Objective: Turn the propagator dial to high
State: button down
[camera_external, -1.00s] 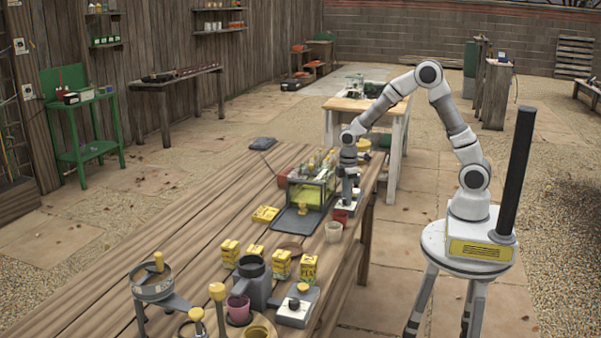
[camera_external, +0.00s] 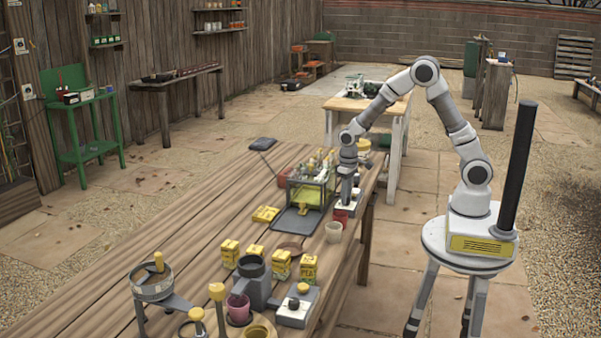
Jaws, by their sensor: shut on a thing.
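The propagator (camera_external: 309,190), a clear-sided box with yellow-green contents and small plants, stands on a dark tray near the far end of the long wooden bench. Right beside it is a small white control box (camera_external: 345,209). My gripper (camera_external: 347,197) points straight down onto the top of this box and is shut on the dial there. The fingers hide the dial, so its setting cannot be read.
A red pot (camera_external: 340,217) and a pale cup (camera_external: 333,232) stand close in front of the control box. The bench's left side is mostly clear.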

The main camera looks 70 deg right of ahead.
jog(key=m+p, duration=0.1)
jog(key=m, duration=0.3)
jog(key=shift+r, duration=0.15)
jog(key=shift+m+p, duration=0.7)
jog(key=shift+m, duration=1)
jog(key=c, duration=0.5)
grip_release()
jog(key=shift+c, duration=0.2)
notch_tip(320, 180, up, 17)
jog(key=p, duration=0.2)
jog(key=shift+p, duration=0.35)
jog(key=shift+r, duration=0.1)
